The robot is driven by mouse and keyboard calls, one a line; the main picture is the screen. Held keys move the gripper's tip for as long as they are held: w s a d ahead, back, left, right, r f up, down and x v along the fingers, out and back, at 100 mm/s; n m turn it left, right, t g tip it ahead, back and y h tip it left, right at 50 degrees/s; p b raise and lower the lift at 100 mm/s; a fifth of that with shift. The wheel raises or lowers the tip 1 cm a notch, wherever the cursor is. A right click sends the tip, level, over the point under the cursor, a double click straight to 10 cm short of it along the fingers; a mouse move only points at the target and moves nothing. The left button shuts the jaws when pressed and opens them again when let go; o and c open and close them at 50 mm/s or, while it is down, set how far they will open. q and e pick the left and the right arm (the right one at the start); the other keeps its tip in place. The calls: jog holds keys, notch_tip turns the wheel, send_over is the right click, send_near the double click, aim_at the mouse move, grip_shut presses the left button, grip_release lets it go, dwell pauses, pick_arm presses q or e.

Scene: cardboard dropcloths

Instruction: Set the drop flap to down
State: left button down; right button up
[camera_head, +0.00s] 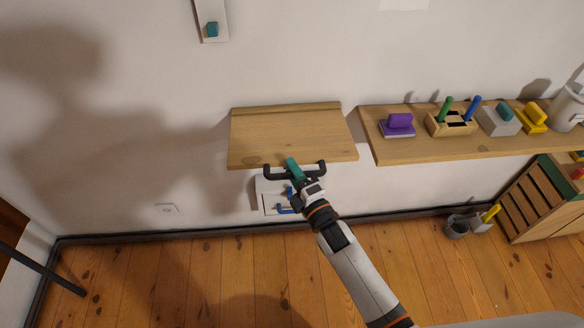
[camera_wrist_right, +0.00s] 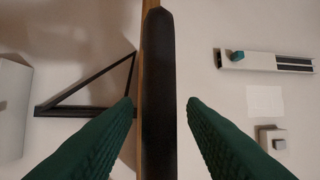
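The drop flap (camera_head: 285,132) is a light wooden board on the wall, standing out level like a shelf. A dark bar handle (camera_head: 272,171) runs along its front edge. My right gripper (camera_head: 293,168) is at this handle, with its green fingers near the middle of the bar. In the right wrist view the dark handle (camera_wrist_right: 158,95) runs between the two fingers (camera_wrist_right: 160,105). The fingers are open, with a gap on each side of the bar. The flap's wooden edge shows beside the bar. My left gripper is not in view.
A white box with blue parts (camera_head: 272,204) is below the flap. A black triangular bracket (camera_wrist_right: 85,108) shows in the wrist view. A slatted crate (camera_head: 540,195) stands right.

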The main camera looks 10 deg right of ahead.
jog(key=shift+w+a, duration=0.2)
jog(key=shift+w, duration=0.3)
